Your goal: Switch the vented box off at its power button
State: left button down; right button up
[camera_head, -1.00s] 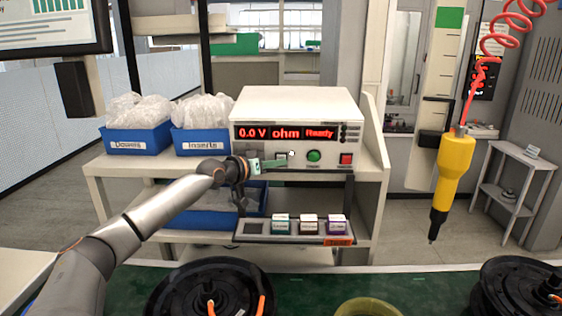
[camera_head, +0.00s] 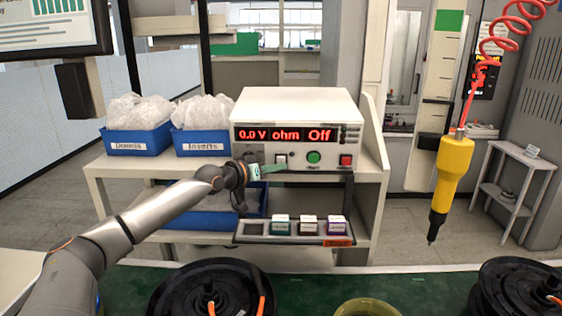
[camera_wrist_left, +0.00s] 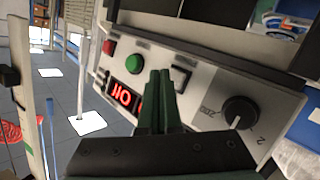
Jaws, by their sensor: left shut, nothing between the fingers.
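The vented box (camera_head: 296,105) is a white instrument on the upper shelf. Its red display (camera_head: 290,134) reads "0.0 V", "ohm" and "Off". On its front, a white square button (camera_head: 281,159) sits left of a round green button (camera_head: 314,157) and a red button (camera_head: 346,160). My left gripper (camera_head: 281,168) is shut and empty, its green fingertips just below the white button. In the left wrist view the shut fingers (camera_wrist_left: 161,78) point at the panel beside the white button (camera_wrist_left: 181,78). I cannot tell whether they touch the panel. My right gripper is not in view.
A black knob (camera_wrist_left: 239,111) is on the same panel. Blue bins (camera_head: 136,141) with bagged parts stand left of the box. A tray (camera_head: 294,231) with several small blocks hangs below. A yellow driver (camera_head: 454,165) hangs at right. Black hub motors (camera_head: 212,287) are in front.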

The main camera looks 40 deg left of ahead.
pick_arm(q)
jog(key=s+d+b, duration=0.1)
jog(key=s+d, duration=0.1)
jog(key=s+d+b, duration=0.1)
jog(key=shift+s+d+f+b, duration=0.1)
jog(key=shift+s+f+b, duration=0.2)
jog(key=shift+s+b, duration=0.1)
jog(key=shift+f, duration=0.1)
dwell(0.4)
jog(key=s+d+b, duration=0.1)
jog(key=s+d, duration=0.3)
jog(key=s, duration=0.1)
jog(key=shift+s+d+f+b, duration=0.15)
jog(key=shift+d+f+b, duration=0.05)
jog(key=shift+f+b, duration=0.2)
